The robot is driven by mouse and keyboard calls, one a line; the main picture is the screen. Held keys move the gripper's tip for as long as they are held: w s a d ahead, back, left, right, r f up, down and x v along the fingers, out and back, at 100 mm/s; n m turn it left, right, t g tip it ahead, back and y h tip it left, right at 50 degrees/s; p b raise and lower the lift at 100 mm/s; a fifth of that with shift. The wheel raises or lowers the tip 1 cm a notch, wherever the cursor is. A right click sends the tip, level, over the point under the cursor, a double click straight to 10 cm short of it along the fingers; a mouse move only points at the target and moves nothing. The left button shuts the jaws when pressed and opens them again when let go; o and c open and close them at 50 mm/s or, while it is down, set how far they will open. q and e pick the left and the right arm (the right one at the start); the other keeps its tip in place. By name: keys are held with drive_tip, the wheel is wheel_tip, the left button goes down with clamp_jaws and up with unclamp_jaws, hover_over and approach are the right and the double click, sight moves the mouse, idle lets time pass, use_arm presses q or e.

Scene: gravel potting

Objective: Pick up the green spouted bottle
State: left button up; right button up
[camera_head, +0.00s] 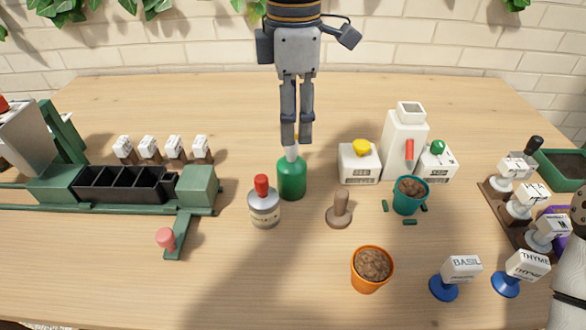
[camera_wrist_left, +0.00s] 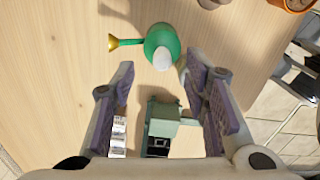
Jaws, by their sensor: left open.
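The green spouted bottle (camera_head: 291,177) stands upright on the table near the middle, with a pale top. In the left wrist view the bottle (camera_wrist_left: 152,41) lies just beyond my fingertips, its gold-tipped spout pointing left. My left gripper (camera_head: 297,138) comes down from the top of the head view, its fingertips right above or behind the bottle's top; it looks empty. My right gripper is not in view.
A grey bottle with a red cap (camera_head: 265,208) stands close at the front left. A wooden tamper (camera_head: 340,211) is to the right. A teal pot (camera_head: 409,196), an orange pot (camera_head: 371,273) and white dispensers (camera_head: 360,164) stand farther right. A green rail station (camera_head: 198,188) is left.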

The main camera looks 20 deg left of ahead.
sight(292, 158)
use_arm(q)
drive_tip(key=f, duration=0.4)
drive_tip(key=shift+s+a+f, duration=0.1)
drive_tip(key=shift+s+f, duration=0.15)
drive_tip(key=shift+f, duration=0.1)
drive_tip(key=shift+w+f, duration=0.1)
drive_tip(key=shift+f, duration=0.25)
clamp_jaws()
drive_tip(key=shift+r, duration=0.1)
